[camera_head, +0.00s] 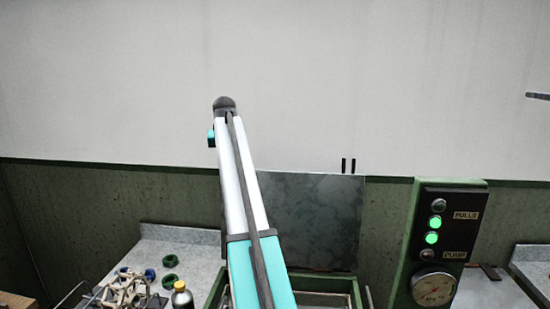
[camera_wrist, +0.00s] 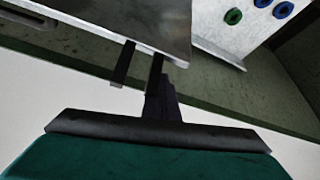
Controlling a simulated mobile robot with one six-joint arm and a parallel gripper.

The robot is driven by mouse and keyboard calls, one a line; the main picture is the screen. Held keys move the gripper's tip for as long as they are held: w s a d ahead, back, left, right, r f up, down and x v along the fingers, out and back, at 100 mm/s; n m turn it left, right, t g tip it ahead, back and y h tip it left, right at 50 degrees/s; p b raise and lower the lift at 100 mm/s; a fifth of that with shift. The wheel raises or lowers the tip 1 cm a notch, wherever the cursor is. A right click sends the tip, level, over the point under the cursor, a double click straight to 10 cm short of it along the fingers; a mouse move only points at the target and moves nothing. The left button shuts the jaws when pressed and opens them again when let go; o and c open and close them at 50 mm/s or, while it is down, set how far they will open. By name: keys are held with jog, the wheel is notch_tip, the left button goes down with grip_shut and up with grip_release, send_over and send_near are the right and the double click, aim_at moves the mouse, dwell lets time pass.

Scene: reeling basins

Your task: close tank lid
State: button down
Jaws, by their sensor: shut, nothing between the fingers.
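The tank lid (camera_head: 315,225) is a grey mottled panel. It stands raised, close to upright, at the back of the green-framed tank (camera_head: 325,284). In the wrist view the lid (camera_wrist: 125,18) fills the upper left, its edge running across the picture. My gripper (camera_head: 349,165) shows in the head view only as two dark fingers at the lid's top edge, towards the right. My arm hides the lid's left part.
A control post (camera_head: 440,240) with green lights and a gauge stands right of the tank.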

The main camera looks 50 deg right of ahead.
jog(key=s+d+r+m+g+p, duration=0.2)
jog(key=s+d+r+m+p, duration=0.1)
jog(key=s+d+r, duration=0.5)
jog(key=s+d, duration=0.3)
jog(key=s, duration=0.2)
jog(key=shift+d+r, duration=0.15)
jog(key=shift+d, duration=0.15)
jog(key=shift+s, duration=0.1)
notch_tip(320, 180, down, 9)
jog(key=shift+a+f, duration=0.2)
jog(key=shift+s, duration=0.1)
dwell(0.3)
